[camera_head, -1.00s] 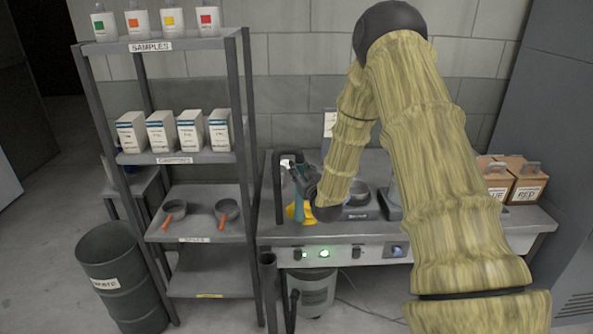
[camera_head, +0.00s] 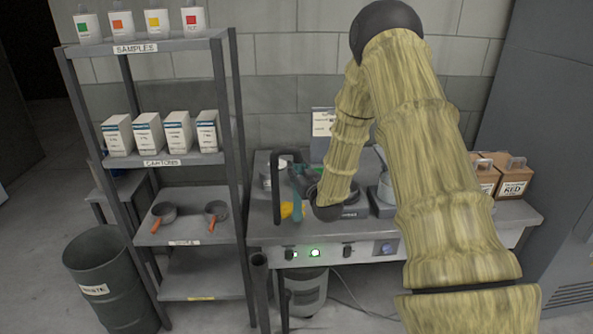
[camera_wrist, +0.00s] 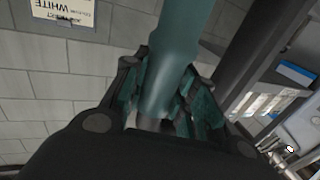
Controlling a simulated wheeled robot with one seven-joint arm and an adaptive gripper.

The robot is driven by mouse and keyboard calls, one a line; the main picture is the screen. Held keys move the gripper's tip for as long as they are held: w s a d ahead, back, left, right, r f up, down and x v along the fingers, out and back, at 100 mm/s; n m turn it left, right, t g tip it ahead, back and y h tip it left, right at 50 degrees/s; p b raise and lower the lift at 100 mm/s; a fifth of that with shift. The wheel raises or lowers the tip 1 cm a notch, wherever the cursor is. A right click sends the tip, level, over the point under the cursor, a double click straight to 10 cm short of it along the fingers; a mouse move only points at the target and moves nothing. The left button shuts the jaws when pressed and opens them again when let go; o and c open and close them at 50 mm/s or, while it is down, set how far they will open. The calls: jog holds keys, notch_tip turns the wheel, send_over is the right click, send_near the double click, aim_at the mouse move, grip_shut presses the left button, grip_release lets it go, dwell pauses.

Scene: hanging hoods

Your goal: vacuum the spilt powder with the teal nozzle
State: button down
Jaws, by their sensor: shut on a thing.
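My gripper (camera_wrist: 160,95) is shut on the teal nozzle (camera_wrist: 170,60), a smooth tube between the dark fingers in the wrist view. In the head view the nozzle (camera_head: 297,204) points down over the workbench (camera_head: 266,231), left of my arm's wrist. The yellow powder (camera_head: 287,210) shows as a small patch on the bench beside the nozzle's lower end. Part of it may be hidden behind the nozzle and wrist. I cannot tell whether the nozzle tip touches the bench. The powder is not visible in the wrist view.
A shelf rack (camera_head: 240,130) stands left of the bench, and a waste bin (camera_head: 108,280) is at the lower left.

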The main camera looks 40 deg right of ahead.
jog(key=shift+w, duration=0.1)
dwell(0.3)
jog(key=shift+w+d+b, duration=0.3)
jog(key=shift+w+d, duration=0.3)
jog(key=shift+w, duration=0.35)
jog(key=shift+w+d+b, duration=0.3)
jog(key=shift+w+d, duration=0.3)
jog(key=shift+w, duration=0.35)
jog(key=shift+a, duration=0.1)
jog(key=w+a, duration=0.1)
jog(key=a, duration=0.1)
jog(key=w+a+b, duration=0.1)
jog(key=shift+w+a, duration=0.15)
jog(key=shift+a, duration=0.25)
dwell(0.4)
jog(key=shift+w+d, duration=0.1)
dwell(0.4)
